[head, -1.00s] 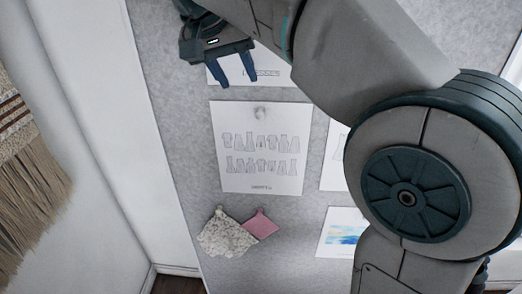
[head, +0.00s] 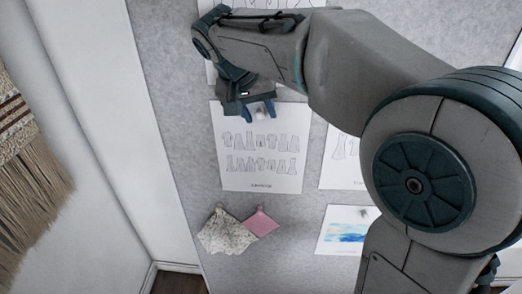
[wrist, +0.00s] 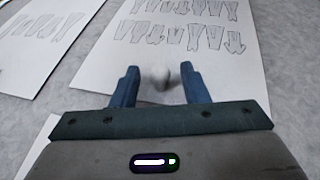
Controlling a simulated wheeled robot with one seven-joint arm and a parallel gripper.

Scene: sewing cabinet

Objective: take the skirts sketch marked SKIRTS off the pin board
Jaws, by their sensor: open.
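A white sheet with two rows of garment drawings (head: 262,160) hangs on the grey pin board (head: 190,130); its bottom label is too small to read surely, so I cannot confirm SKIRTS. It also shows in the wrist view (wrist: 215,72). A pale round pin (wrist: 160,77) is at the sheet's top edge. My gripper (head: 260,112) is open at that top edge. In the wrist view its two blue fingers (wrist: 158,80) stand on either side of the pin, apart from it. Whether they touch the board cannot be told.
Another sketch sheet (head: 345,165) hangs to the right, partly behind my arm. A blue watercolour (head: 345,232) and two fabric swatches, patterned (head: 222,232) and pink (head: 261,222), are below. A further sheet (head: 235,35) is above. A fringed hanging (head: 30,150) is at left.

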